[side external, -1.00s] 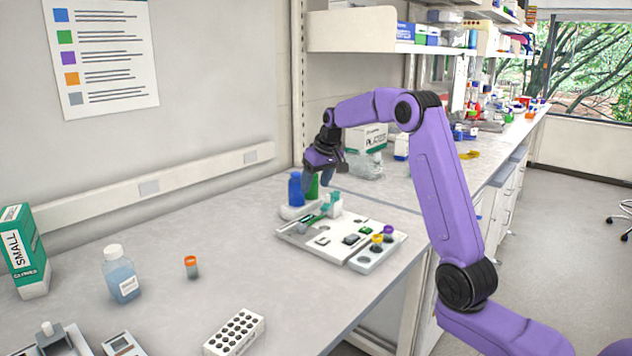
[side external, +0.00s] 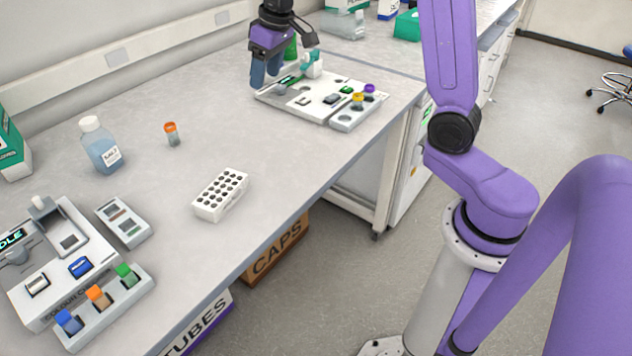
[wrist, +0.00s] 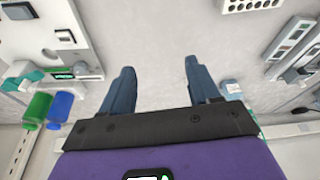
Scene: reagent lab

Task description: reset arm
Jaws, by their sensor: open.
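My gripper (side external: 265,72) is at the back of the bench in the side external view, by the left end of a white station (side external: 310,103). Its blue fingers point down. In the wrist view my gripper (wrist: 158,66) has its two fingers wide apart with only bare bench between them, so it is open and empty. A green bottle (side external: 291,50) stands just behind my gripper. In the wrist view the green bottle (wrist: 38,107) and a blue bottle (wrist: 60,106) are to the left of the fingers.
A white rack (side external: 220,195) with holes and an orange-capped vial (side external: 172,135) stand mid-bench. A labelled bottle (side external: 103,148) is at the left. A device (side external: 55,265) and a holder with coloured caps (side external: 100,310) are front left. Bare bench lies between the rack and the station.

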